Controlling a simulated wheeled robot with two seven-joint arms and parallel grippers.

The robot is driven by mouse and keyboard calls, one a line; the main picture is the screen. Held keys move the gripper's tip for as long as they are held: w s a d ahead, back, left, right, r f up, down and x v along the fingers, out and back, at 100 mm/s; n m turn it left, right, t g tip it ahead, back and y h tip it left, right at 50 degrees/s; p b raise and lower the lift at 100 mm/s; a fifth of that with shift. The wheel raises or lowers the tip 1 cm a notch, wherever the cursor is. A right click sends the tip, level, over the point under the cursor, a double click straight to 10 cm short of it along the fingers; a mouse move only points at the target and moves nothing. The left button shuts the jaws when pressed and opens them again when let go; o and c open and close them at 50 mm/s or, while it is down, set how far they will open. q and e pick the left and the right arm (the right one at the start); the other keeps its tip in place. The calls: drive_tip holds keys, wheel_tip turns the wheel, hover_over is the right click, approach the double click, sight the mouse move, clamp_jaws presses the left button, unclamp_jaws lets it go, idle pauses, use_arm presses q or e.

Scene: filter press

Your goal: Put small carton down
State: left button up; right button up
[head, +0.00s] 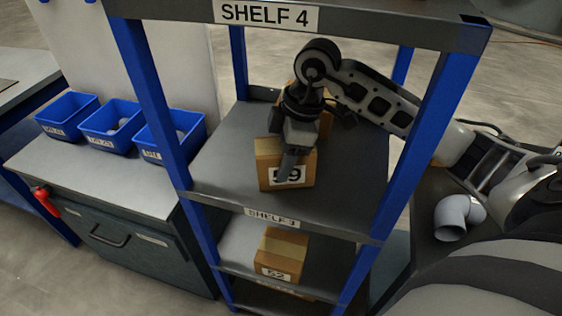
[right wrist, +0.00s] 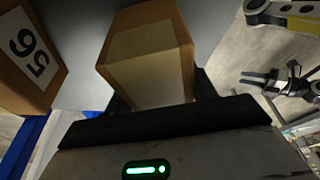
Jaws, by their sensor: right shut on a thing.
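My left gripper (right wrist: 250,79) seems to show small at the right wrist view's right.
Blue posts (head: 425,140) and the SHELF 4 board (head: 390,24) frame the space around my arm. A carton labelled 52 (head: 282,255) is on the SHELF 3 level below. Blue bins (head: 112,125) stand on the left bench. The held carton's left side has free board.

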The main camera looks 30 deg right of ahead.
drive_tip(key=o, duration=1.3)
drive_tip(key=shift+c, duration=0.2)
use_arm(q)
drive_tip(key=shift+r, duration=0.2)
